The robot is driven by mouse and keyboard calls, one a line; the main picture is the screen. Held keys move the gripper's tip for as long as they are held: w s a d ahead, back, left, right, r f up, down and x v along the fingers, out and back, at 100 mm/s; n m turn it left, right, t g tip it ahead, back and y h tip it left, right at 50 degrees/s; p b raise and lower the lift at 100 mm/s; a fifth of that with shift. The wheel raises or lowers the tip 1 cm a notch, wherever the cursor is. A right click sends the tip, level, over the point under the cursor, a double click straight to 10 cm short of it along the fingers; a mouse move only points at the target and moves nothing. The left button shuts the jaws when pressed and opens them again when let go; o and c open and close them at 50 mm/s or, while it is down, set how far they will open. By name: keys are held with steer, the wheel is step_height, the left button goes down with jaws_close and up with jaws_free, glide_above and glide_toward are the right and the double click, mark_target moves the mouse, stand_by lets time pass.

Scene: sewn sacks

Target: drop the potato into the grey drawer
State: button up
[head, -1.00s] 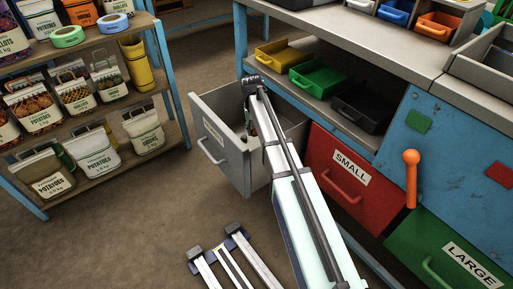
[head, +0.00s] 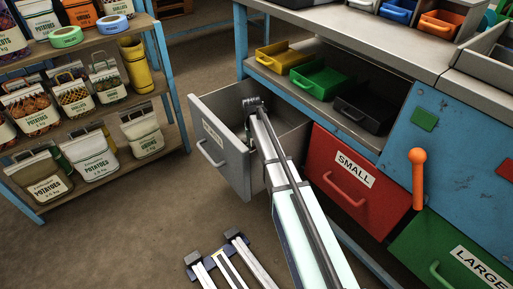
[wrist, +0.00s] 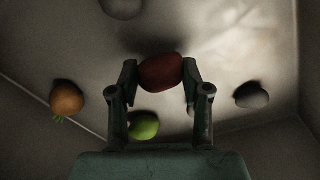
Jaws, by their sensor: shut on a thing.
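My gripper (wrist: 160,80) is shut on a reddish-brown potato (wrist: 160,72), held between its two fingertips in the wrist view. The potato is over the pale inside of the grey drawer (wrist: 235,45), with a dark shadow beside it. In the head view the grey drawer (head: 222,150) stands pulled open, and my arm reaches down into it. The drawer's front hides part of its inside, and I cannot make out my fingers or the potato there.
An orange round thing (wrist: 66,98), a green one (wrist: 144,126) and a grey one (wrist: 251,95) lie in the drawer. Another grey thing (wrist: 121,6) is at the top edge. A red drawer (head: 350,180) is beside the grey one; a shelf of sacks (head: 90,150) stands left.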

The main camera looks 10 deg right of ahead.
steer(key=shift+f, duration=0.2)
steer(key=shift+f+p, duration=0.3)
steer(key=shift+f, duration=0.1)
steer(key=o, duration=1.2)
steer(key=shift+c, duration=0.2)
steer(key=shift+r+b, duration=0.3)
steer(key=shift+r, duration=0.05)
step_height(320, 180, up, 12)
steer(key=a+p, duration=0.1)
steer(key=p, duration=0.4)
steer(key=shift+r, duration=0.25)
